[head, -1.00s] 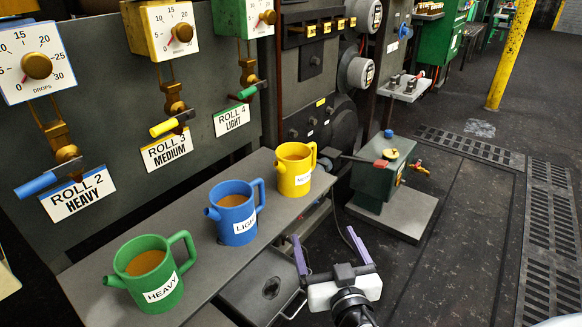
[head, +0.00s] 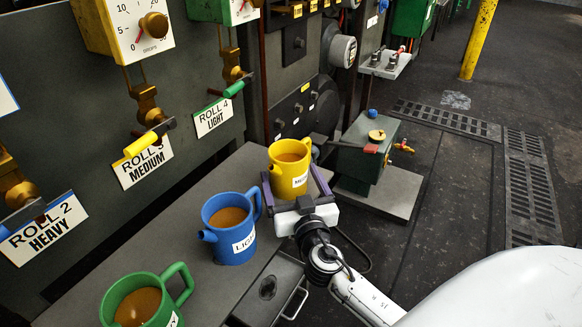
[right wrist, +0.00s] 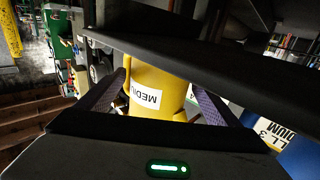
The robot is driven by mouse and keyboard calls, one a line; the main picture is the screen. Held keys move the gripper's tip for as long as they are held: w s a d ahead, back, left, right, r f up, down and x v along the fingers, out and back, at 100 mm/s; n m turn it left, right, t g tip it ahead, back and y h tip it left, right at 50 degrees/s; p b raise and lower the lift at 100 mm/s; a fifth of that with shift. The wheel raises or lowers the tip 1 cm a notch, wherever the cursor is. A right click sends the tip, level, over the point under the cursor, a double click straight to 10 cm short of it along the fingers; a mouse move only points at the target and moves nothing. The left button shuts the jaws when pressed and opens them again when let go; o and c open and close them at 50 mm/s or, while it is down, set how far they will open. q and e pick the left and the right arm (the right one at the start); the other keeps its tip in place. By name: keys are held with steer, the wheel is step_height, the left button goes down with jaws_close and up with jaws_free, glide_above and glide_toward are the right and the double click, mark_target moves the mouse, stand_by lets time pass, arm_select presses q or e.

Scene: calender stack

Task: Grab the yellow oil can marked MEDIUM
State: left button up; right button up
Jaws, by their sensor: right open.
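The yellow oil can (head: 288,172) stands upright near the far end of the shelf (head: 180,235), with brown liquid inside. Its white label reads MEDIUM in the right wrist view (right wrist: 152,84), upside down there. My right gripper (head: 294,180) is open, with its purple fingers on either side of the can. The right wrist view shows the can between the two fingers (right wrist: 158,100); I cannot tell whether they touch it. My left gripper is not in view.
The blue can (head: 229,232) marked LIGHT stands close to my right gripper's near side. The green can (head: 138,305) is at the near end. A grey panel with dials and levers rises behind the shelf. A green box machine (head: 366,155) stands beyond the yellow can.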

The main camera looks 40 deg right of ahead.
mark_target(289, 159)
steer(key=shift+x, duration=1.35)
steer(key=c, duration=1.3)
steer(key=shift+r, duration=0.1)
steer(key=shift+c, duration=1)
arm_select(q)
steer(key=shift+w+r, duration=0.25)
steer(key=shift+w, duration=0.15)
arm_select(e)
steer(key=shift+r, duration=0.1)
